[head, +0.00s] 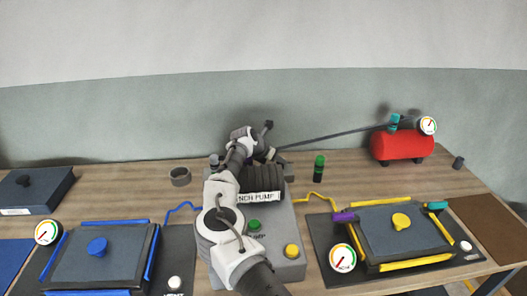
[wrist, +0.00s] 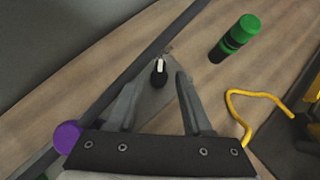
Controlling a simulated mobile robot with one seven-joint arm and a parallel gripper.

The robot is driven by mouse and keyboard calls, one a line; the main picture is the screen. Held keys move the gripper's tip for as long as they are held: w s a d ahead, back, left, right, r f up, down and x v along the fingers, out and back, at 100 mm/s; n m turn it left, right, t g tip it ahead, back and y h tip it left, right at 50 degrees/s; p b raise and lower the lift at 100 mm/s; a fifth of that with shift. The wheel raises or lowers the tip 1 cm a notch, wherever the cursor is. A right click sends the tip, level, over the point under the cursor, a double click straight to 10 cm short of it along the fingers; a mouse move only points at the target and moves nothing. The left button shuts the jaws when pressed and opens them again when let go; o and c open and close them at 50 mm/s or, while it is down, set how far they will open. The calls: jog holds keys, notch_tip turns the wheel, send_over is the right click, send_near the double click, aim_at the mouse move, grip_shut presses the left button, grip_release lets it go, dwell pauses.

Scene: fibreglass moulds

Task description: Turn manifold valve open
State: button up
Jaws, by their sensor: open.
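A small black lever with a pale tip (wrist: 158,73), which looks like the manifold valve handle, stands on a grey base in the wrist view. My gripper (wrist: 160,76) is open, with one finger on each side of the lever in that picture. I cannot tell whether either finger touches it. A purple round part (wrist: 68,138) shows at the left, beside the gripper body. In the head view my gripper (head: 276,143) is behind the grey bench pump (head: 290,240), and my arm hides much of that area. The lever cannot be made out there.
A green-capped dark bottle (head: 319,167) stands right of my gripper. A dark pipe (head: 335,134) runs to a red tank (head: 402,146) with a gauge. A blue-edged mould (head: 120,250) lies left, a yellow-edged mould (head: 385,240) right. Blue and yellow hoses cross the bench.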

jog(key=v, duration=1.5)
jog(key=shift+s, duration=0.2)
jog(key=shift+a, duration=0.1)
